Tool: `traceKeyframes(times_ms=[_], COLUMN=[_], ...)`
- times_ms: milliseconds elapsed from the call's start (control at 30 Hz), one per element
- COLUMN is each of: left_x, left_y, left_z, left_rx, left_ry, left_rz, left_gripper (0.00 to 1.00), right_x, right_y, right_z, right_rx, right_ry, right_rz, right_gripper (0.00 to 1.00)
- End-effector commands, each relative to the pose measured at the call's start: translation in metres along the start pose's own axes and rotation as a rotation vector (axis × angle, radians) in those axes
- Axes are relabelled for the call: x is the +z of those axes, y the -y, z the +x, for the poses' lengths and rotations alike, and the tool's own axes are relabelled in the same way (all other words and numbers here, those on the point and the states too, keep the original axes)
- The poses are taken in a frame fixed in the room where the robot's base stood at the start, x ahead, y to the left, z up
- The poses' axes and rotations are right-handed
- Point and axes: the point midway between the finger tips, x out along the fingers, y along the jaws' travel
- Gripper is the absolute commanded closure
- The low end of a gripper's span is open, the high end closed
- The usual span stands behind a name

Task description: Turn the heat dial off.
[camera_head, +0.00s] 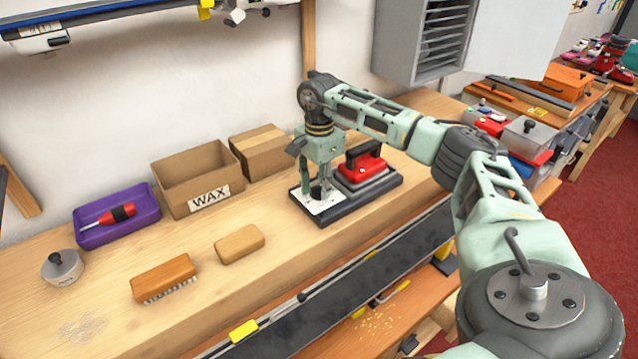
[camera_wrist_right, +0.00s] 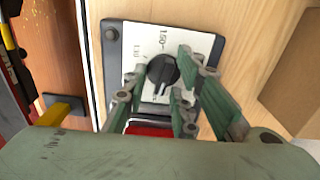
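The heat dial (camera_wrist_right: 162,72) is a black knob on a white plate (camera_wrist_right: 150,38) marked 150 and 130. In the head view the plate (camera_head: 328,206) lies at the left end of a black base (camera_head: 385,188), with the knob partly hidden. My right gripper (camera_wrist_right: 160,66) points down over the plate, its fingers apart on either side of the knob. Whether they touch it I cannot tell. The right gripper (camera_head: 315,182) also shows in the head view. A red iron with a black handle (camera_head: 363,164) stands on the base's right part. My left gripper is not in view.
A WAX carton (camera_head: 195,178) and a smaller carton (camera_head: 264,152) stand behind-left. A purple tray (camera_head: 118,222) with a red-handled tool, a brush (camera_head: 165,276), a tan block (camera_head: 240,243) and a round metal tin (camera_head: 62,268) lie left. A long dark board (camera_head: 350,285) runs along the front.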

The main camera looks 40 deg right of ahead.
Motion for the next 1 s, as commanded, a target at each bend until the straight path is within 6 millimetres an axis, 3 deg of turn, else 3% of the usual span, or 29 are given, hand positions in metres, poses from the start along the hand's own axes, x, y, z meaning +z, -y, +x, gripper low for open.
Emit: traceKeyframes(times_ms=[267,700,1000], left_x=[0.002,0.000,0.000], left_y=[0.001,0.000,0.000], left_z=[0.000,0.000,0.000], left_rx=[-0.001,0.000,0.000], left_ry=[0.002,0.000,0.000], left_rz=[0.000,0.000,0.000], left_gripper=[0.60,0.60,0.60], right_x=[0.000,0.000,0.000], right_y=[0.002,0.001,-0.001], right_z=[-0.009,-0.094,-0.120], right_rx=[-0.006,-0.007,-0.002], right_ry=[0.001,0.001,0.000], right_rz=[0.003,0.001,0.001], right_gripper=[0.75,0.75,0.75])
